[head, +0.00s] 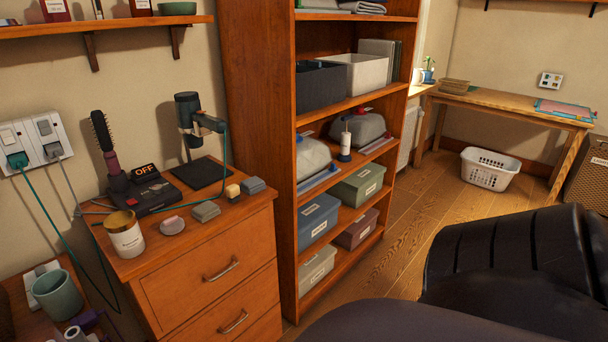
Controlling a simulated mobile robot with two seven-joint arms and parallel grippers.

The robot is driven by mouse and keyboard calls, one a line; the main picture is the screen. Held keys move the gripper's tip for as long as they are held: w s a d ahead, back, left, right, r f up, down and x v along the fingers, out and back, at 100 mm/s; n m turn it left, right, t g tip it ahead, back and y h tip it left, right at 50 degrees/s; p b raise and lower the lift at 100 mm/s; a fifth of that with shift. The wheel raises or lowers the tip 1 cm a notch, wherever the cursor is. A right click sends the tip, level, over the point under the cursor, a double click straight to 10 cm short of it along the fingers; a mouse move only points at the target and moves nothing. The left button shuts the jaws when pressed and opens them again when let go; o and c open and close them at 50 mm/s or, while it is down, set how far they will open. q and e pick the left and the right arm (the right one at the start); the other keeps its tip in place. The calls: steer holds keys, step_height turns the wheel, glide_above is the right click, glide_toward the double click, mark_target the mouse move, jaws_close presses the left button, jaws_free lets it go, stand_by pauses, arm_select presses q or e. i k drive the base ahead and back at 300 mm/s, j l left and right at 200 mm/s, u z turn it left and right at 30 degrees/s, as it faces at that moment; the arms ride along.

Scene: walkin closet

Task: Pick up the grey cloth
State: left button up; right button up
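Folded grey cloths (362,6) lie on the top visible shelf of the wooden bookcase, cut off by the picture's upper edge. A lighter folded cloth (318,10) lies beside them on the left. I cannot tell which of them is the task's grey cloth. Two small grey pieces also sit on the dresser top, one near the front (206,211) and one farther right (252,186); I cannot tell whether they are cloth. Neither of my grippers is in view.
The wooden dresser (215,265) holds a heat tool, a hairbrush, a jar and trailing cables. The bookcase (262,130) carries bins and boxes. A large black ribbed shape (520,260) fills the lower right. Wooden floor (400,235) is open before a white basket (489,169).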

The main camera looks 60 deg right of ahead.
mark_target(253, 185)
steer(key=z, duration=1.55)
steer(key=l+u, duration=0.1)
steer(key=u, duration=0.3)
steer(key=i+l+u, duration=0.1)
steer(key=u, duration=0.3)
steer(key=l+u, duration=0.55)
steer(key=l, duration=0.3)
steer(key=i, duration=0.05)
